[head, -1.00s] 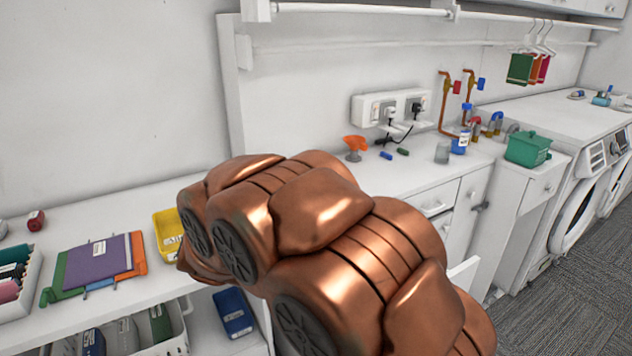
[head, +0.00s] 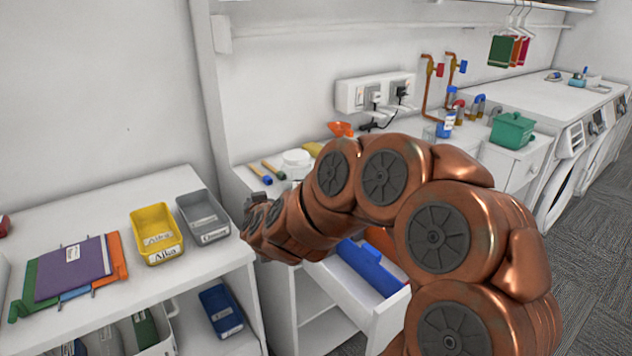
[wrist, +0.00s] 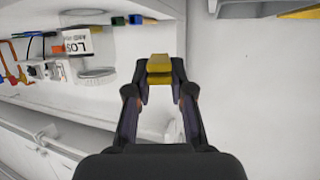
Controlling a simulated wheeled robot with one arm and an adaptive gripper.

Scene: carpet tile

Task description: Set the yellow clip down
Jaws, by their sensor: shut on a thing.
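The yellow clip (wrist: 159,68) is between the fingertips of my gripper (wrist: 160,88) in the wrist view. My gripper is shut on it and holds it up in front of a pale wall or panel surface. I cannot tell how far it is from any surface. In the head view my copper arm reaches left toward the gap between the shelf and the counter, and the clip cannot be made out there.
A yellow tray (head: 157,236) and a grey tray (head: 203,217) stand on the left shelf beside folders (head: 73,268). A clear jar with a label (wrist: 90,45) shows in the wrist view. A drawer holding something blue (head: 370,268) is open below the counter.

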